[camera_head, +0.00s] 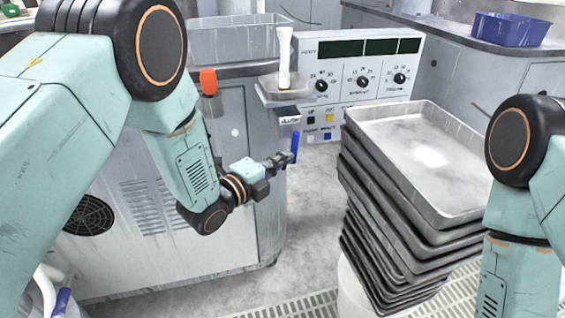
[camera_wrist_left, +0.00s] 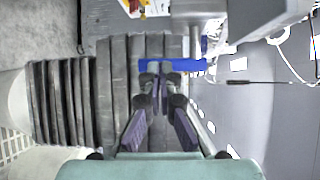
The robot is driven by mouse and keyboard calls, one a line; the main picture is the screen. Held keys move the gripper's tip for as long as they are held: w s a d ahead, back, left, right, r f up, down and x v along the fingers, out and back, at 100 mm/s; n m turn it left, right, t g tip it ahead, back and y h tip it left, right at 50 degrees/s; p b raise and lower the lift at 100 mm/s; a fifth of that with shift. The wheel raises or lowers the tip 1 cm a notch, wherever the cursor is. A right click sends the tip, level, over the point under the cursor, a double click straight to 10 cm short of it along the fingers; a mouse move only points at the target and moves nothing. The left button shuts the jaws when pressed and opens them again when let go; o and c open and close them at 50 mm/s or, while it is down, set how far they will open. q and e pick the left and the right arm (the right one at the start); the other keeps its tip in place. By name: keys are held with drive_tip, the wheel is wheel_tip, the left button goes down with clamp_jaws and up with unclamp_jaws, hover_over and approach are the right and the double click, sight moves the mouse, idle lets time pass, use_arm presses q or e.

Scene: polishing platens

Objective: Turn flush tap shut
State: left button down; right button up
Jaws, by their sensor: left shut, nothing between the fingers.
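The flush tap's blue lever (camera_head: 295,147) stands upright in the head view, below a small plate (camera_head: 290,119) with a dark label, at the machine's corner. In the left wrist view the blue lever (camera_wrist_left: 186,65) lies crosswise just ahead of the fingertips. My left gripper (camera_head: 286,158) is shut and empty, its tips close beside the lever; it also shows in the left wrist view (camera_wrist_left: 160,80). I cannot tell whether the tips touch the lever. The tap's body is largely hidden. My right arm shows at the right edge, but its gripper is out of view.
A tall stack of grey metal trays (camera_head: 425,160) stands right of the tap. A control panel (camera_head: 362,68) with dials is behind. An orange knob (camera_head: 208,81) sits on the machine (camera_head: 130,255) at left. A blue bin (camera_head: 512,29) is at back right. Floor between machine and trays is free.

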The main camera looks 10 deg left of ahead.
use_arm(q)
drive_tip(key=shift+w+d, duration=0.1)
drive_tip(key=shift+w, duration=0.05)
use_arm(e)
drive_tip(key=shift+f, duration=0.1)
use_arm(q)
drive_tip(key=shift+w+d, duration=0.2)
drive_tip(key=shift+d, duration=0.15)
use_arm(e)
drive_tip(key=shift+w+d, duration=0.1)
drive_tip(key=shift+d, duration=0.2)
use_arm(q)
drive_tip(key=shift+s+f, duration=0.1)
drive_tip(key=shift+f, duration=0.05)
use_arm(e)
drive_tip(key=shift+f, duration=0.15)
